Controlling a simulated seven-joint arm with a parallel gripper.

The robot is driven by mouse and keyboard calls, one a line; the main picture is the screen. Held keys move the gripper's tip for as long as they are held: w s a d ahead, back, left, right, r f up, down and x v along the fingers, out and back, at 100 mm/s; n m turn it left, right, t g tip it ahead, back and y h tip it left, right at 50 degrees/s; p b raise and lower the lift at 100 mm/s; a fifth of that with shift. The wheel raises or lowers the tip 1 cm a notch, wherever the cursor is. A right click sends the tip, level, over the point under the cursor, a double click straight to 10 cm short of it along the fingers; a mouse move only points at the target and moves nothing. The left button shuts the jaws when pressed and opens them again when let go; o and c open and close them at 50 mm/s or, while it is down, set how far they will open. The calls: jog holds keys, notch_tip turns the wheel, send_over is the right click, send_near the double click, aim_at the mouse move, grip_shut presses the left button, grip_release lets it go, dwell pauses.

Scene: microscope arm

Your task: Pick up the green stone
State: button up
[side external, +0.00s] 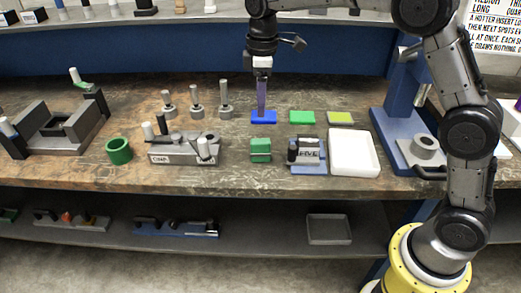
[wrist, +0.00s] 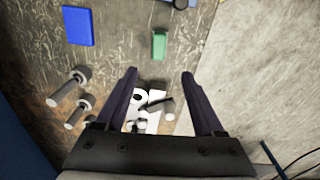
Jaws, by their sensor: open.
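A flat green block (side external: 302,117) lies on the bench between a blue block (side external: 263,117) and a yellow-green block (side external: 340,117). A second, thicker green block (side external: 260,150) sits nearer the front edge; it appears as the green block (wrist: 159,44) in the wrist view, beyond my fingertips. I cannot tell which green block is the stone. My gripper (side external: 262,108) points down, its purple fingers lining up with the blue block in the side view. In the wrist view my gripper (wrist: 160,74) is open and empty, and the blue block (wrist: 78,26) is at upper left.
A white tray (side external: 366,165) and a small vise (side external: 307,155) stand right of the thicker green block. A grey clamp fixture (side external: 183,150) and green ring (side external: 119,150) are to its left. Upright posts (side external: 196,100) stand behind. A blue microscope stand (side external: 395,110) is at right.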

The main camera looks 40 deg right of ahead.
aim_at(260, 141)
notch_tip(260, 141, down, 10)
jog(key=shift+a+f, duration=0.1)
jog(key=shift+a, duration=0.05)
jog(key=shift+w+d+f, duration=0.1)
jog(key=shift+d+f, duration=0.1)
jog(key=shift+f, duration=1.15)
jog(key=shift+w+d+f, duration=0.1)
jog(key=shift+d+f, duration=0.05)
jog(key=shift+f, duration=1.2)
grip_shut()
